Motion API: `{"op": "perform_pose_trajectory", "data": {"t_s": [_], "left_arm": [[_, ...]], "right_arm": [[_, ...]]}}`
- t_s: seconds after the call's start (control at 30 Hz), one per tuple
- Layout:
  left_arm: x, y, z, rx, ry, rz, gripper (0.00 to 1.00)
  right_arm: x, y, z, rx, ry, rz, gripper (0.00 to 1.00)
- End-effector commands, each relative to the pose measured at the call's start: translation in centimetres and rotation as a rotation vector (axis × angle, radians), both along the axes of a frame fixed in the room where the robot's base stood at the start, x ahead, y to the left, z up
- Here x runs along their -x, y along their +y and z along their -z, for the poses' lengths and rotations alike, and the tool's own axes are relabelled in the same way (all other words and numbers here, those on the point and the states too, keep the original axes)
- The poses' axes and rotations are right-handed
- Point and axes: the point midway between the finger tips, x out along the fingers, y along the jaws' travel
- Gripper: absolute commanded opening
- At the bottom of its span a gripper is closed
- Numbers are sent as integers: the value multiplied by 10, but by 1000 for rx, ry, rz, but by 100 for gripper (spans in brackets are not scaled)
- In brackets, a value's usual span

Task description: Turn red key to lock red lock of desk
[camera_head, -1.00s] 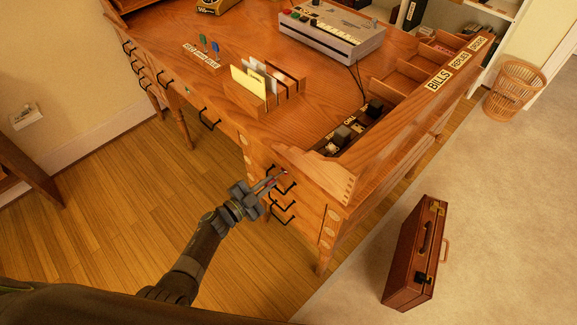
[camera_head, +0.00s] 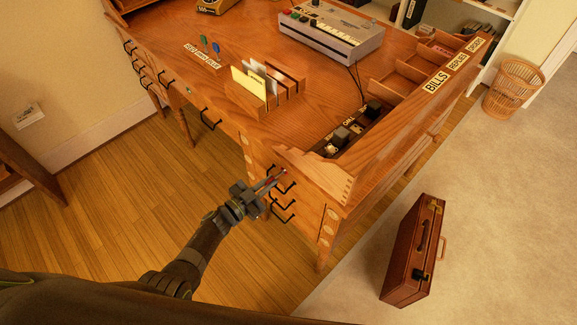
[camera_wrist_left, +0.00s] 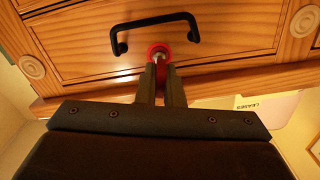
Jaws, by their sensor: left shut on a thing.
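The wooden desk (camera_head: 210,95) has a stack of drawers with black handles at its near corner. My left gripper (camera_head: 277,177) reaches from below to the top drawer of this stack. In the left wrist view its fingers (camera_wrist_left: 161,80) are shut on the red key, of which a small metal part (camera_wrist_left: 158,57) shows between the tips. The tips are at the red lock (camera_wrist_left: 158,49), a red ring on the drawer front beside a black handle (camera_wrist_left: 153,30). The fingers hide most of the key. My right gripper is not in view.
Letters in a wooden holder (camera_head: 272,100), a grey machine (camera_head: 330,35) and two keys on a labelled stand (camera_head: 203,52) are on the desktop. A brown briefcase (camera_head: 412,255) stands on the carpet at right. The wooden floor in front is clear.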

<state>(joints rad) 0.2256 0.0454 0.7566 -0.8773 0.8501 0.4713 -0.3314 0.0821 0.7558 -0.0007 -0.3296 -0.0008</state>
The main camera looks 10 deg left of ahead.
Motion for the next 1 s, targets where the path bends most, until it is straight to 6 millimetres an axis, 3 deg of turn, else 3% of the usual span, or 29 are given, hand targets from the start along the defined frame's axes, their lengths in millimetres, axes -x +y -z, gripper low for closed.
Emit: {"op": "perform_pose_trajectory", "data": {"t_s": [0.27, 0.53, 1.0], "left_arm": [[-2, 1, -3, 13, 2, 0, 0], [-2, 1, -4, 185, 138, -1, 0], [-2, 1, -4, 294, 226, -1, 0]], "right_arm": [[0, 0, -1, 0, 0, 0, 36], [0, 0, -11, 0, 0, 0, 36], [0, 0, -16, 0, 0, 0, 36]]}}
